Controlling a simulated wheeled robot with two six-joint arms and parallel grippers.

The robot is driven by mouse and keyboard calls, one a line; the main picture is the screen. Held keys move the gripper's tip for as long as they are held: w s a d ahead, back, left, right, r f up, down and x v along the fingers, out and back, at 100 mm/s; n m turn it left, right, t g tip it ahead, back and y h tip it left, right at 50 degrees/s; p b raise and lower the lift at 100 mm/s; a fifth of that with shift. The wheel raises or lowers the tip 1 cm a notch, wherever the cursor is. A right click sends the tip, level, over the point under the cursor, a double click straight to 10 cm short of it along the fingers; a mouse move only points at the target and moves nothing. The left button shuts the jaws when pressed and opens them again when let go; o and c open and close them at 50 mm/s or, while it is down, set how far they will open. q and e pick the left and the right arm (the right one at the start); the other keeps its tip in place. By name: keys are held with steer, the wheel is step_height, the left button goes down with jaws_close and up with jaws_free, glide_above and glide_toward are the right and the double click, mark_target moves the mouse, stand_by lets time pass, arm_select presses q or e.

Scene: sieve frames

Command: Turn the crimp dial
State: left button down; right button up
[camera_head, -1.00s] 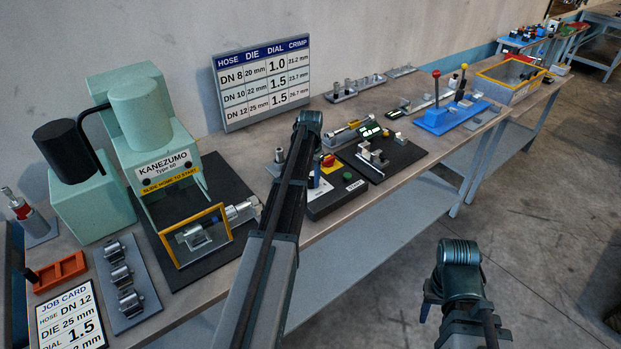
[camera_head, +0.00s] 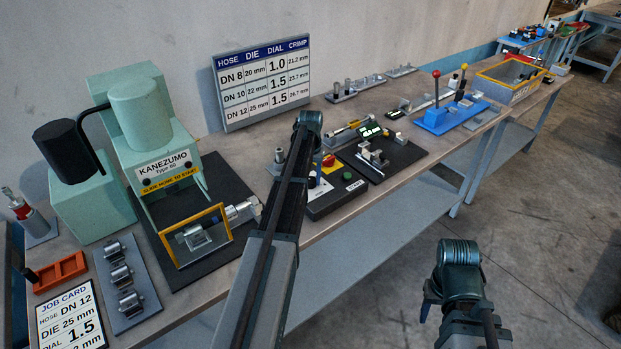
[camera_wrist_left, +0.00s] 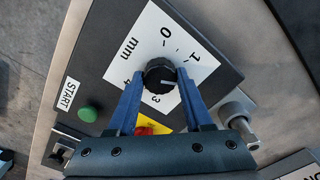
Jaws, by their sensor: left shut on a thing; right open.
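The crimp dial is a black round knob (camera_wrist_left: 160,75) on a white scale plate (camera_wrist_left: 150,42) marked in mm. The 0, 1, 3 and 4 show in the left wrist view; a light line on the knob points right, past the 1. My left gripper (camera_wrist_left: 160,84) has its two blue fingers on either side of the knob, shut on it. In the head view, my left arm hides most of the dial and that gripper. My right gripper (camera_head: 430,308) is open and empty, in front of the bench. The job card (camera_head: 72,318) reads DN 12, die 25 mm, dial 1.5.
A green START button (camera_wrist_left: 88,113) and a red button (camera_wrist_left: 144,130) on yellow sit near the dial. The green KANEZUMO press (camera_head: 160,150) stands left of my left arm. A setting chart (camera_head: 262,82) stands behind. A fixture on a black plate (camera_head: 400,153) lies to the right.

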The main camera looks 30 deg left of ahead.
mark_target(310, 179)
arm_select(q)
steer(key=shift+n, duration=0.3)
steer(key=shift+c, duration=1.5)
jaws_free()
steer(key=shift+r, duration=0.15)
step_height(310, 179, up, 14)
steer(key=p, duration=1.4)
steer(key=shift+f, duration=0.2)
steer(key=shift+f, duration=0.1)
